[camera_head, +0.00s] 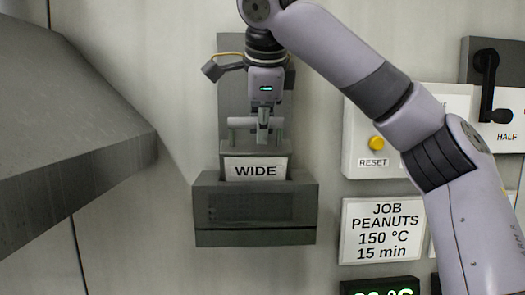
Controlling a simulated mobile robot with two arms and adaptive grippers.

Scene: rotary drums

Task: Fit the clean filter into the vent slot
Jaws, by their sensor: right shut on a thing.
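The filter (255,168) is a grey piece with a white label reading "WIDE" and a pale bar handle on top. It stands upright at the top of the dark grey vent slot housing (256,237) on the wall. Its lower part is hidden by the housing, so how deep it sits cannot be told. My right gripper (263,130) points down from above and is shut on the filter's handle. My left gripper is not in view. Whether the filter is clean cannot be made out.
A large grey metal hood (70,130) juts in at the left. To the right are a panel with a yellow reset button (376,143), a black lever (488,85), a job sign (382,230) and a green-lit display (380,287). The wall between hood and housing is clear.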

